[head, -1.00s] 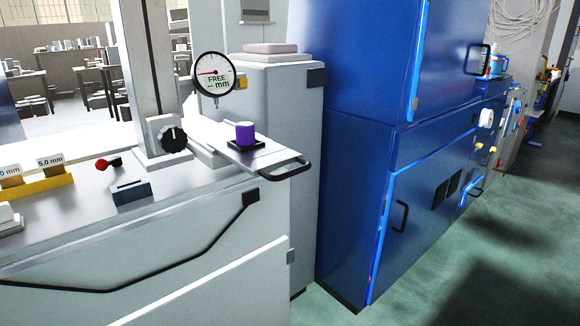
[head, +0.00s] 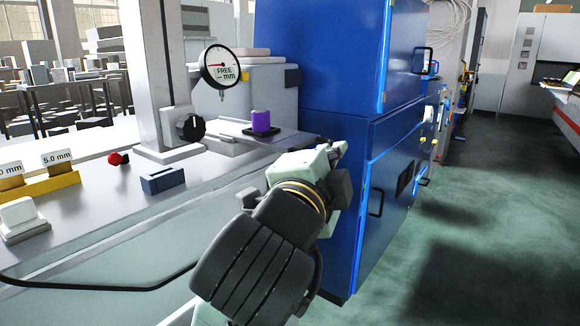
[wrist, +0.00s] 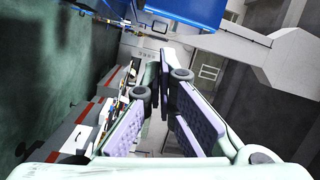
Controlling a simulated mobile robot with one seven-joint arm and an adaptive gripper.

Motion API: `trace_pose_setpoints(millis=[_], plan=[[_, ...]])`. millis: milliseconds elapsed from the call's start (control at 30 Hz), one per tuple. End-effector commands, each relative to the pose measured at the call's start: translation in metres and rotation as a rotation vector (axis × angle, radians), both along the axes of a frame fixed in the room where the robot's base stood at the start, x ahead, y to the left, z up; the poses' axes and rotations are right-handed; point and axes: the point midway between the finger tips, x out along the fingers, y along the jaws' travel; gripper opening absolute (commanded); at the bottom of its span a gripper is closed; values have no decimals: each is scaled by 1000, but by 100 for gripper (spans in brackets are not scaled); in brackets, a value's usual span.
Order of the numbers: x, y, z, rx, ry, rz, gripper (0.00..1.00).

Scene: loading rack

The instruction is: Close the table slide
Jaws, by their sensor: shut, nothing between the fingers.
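The table slide (head: 290,139) is a flat grey plate sticking out to the right from under the dial gauge stand. A purple block (head: 261,121) stands upright on a black pad on it. My gripper (head: 338,150) is at the slide's outer right end, in front of it in the head view. It covers the slide's handle, so I cannot tell whether it touches it. The wrist view shows the fingers (wrist: 169,75) with nothing held between them; the slide is not recognisable there.
The dial gauge (head: 221,66) and black knob (head: 190,127) stand left of the slide. A blue cabinet (head: 330,75) rises close behind and right of it. A yellow block rack (head: 50,186) sits on the bench at left. The green floor (head: 450,230) at right is clear.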

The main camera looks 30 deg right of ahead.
Motion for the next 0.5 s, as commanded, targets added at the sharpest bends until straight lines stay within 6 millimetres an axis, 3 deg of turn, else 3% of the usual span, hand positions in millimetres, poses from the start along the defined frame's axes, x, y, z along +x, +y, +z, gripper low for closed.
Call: trace_pose_setpoints(millis=[33,167,500], plan=[[-10,-10,-10,53,-8,-23,0],[-21,-21,-20,124,-18,-46,0],[-2,-46,-17,131,-8,-46,0]])
